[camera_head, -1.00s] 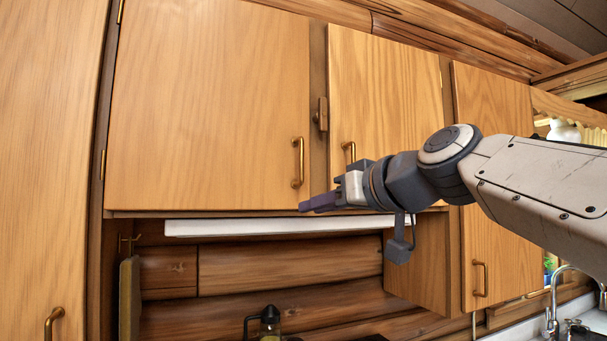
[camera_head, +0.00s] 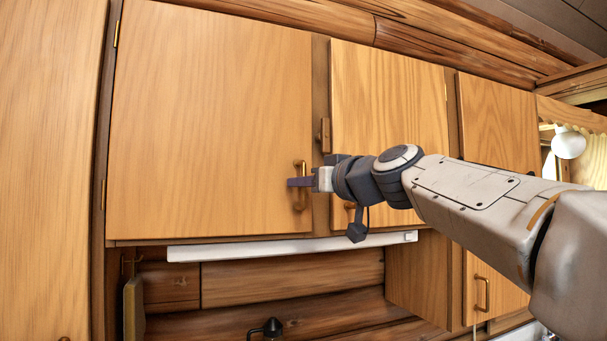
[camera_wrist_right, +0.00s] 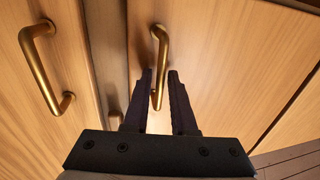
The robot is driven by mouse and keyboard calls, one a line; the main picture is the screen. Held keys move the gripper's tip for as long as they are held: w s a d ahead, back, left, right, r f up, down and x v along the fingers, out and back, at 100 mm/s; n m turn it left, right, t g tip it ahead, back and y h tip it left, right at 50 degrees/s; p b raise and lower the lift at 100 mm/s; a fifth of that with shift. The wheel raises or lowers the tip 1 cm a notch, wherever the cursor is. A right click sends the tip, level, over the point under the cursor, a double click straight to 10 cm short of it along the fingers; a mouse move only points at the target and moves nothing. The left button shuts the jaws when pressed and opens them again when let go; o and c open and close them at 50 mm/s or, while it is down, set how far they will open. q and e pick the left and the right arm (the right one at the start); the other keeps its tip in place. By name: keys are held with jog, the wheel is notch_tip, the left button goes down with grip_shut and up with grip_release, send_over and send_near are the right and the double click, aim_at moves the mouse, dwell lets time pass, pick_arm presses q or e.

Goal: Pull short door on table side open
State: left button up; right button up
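A wide wooden cabinet door (camera_head: 205,120) fills the left of the head view and is shut. Its brass bar handle (camera_head: 301,198) stands near its lower right edge. My right gripper (camera_head: 290,182) is at this handle, with its dark fingers crossing the bar. In the right wrist view my right gripper (camera_wrist_right: 160,75) has its fingers apart, with a brass handle (camera_wrist_right: 162,45) passing between them; a gap shows beside the bar. A narrower shut door (camera_head: 390,100) stands to the right; its handle (camera_head: 349,206) is partly hidden by my arm. My left gripper is not in view.
A wooden latch (camera_head: 325,135) sits on the post between the two doors. A white light strip (camera_head: 290,247) runs under the cabinets. Another cabinet door (camera_head: 497,120) stands farther right. A second brass handle (camera_wrist_right: 45,70) is beside the gripper in the right wrist view.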

jog(key=shift+w, duration=0.1)
grip_shut()
dwell(1.4)
